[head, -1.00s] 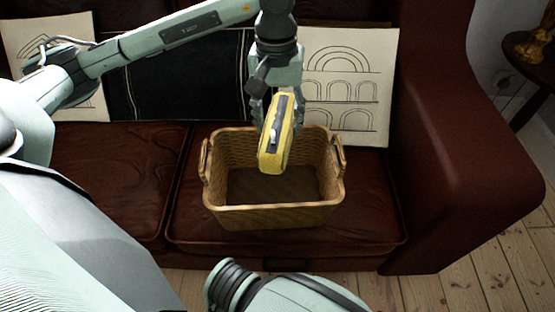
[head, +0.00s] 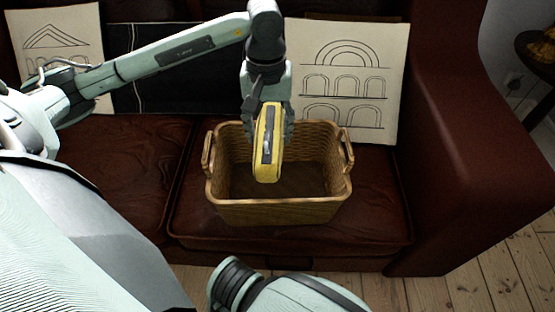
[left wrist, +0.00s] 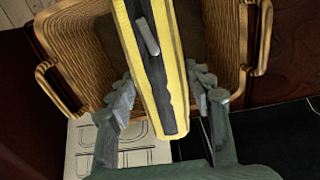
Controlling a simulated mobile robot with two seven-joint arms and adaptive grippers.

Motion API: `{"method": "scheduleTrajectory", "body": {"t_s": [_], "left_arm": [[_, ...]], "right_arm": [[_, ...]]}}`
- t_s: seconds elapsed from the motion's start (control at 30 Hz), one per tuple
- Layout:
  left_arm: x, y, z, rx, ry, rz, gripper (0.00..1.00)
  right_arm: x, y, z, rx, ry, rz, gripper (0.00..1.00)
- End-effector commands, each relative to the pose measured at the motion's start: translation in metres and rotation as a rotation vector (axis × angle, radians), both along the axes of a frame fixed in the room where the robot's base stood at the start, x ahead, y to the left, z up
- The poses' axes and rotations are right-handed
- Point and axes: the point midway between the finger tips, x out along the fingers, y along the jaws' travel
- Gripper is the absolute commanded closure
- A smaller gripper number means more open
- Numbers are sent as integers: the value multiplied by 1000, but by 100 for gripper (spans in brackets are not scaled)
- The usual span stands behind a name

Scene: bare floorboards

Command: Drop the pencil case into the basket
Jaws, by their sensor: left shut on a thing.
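The yellow pencil case (head: 268,150) with a dark zip strip hangs from my left gripper (head: 267,118), which is shut on it. The wicker basket (head: 275,212), with a handle at each side, stands on the sofa seat. The case is over the basket's opening, its lower end within the rim's outline in the head view. I cannot tell exactly how deep it hangs. In the left wrist view the case (left wrist: 155,60) lies between the two fingers (left wrist: 165,100), with the basket wall (left wrist: 228,50) behind it. My right gripper is not in view.
The basket rests on a dark red leather sofa (head: 120,165) with a thick armrest (head: 465,150). Drawings of arches (head: 350,80) and a black panel (head: 185,80) lean on the backrest. A small dark table (head: 538,55) stands at the far right.

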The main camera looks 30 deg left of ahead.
Motion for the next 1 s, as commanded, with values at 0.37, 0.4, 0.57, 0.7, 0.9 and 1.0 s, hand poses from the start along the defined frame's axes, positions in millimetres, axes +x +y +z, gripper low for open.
{"method": "scheduleTrajectory", "body": {"t_s": [0.37,0.4,0.57,0.7,0.9,1.0], "left_arm": [[0,0,0,0,-1,0,33],[0,0,0,0,-1,0,28],[0,0,0,1,-1,0,25],[0,0,0,0,0,0,25],[2,0,16,0,-4,1,25],[2,0,36,0,-7,1,25]], "right_arm": [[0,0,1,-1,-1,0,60],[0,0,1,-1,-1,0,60],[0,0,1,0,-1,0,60],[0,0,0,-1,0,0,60],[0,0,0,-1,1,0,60],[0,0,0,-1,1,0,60]]}}
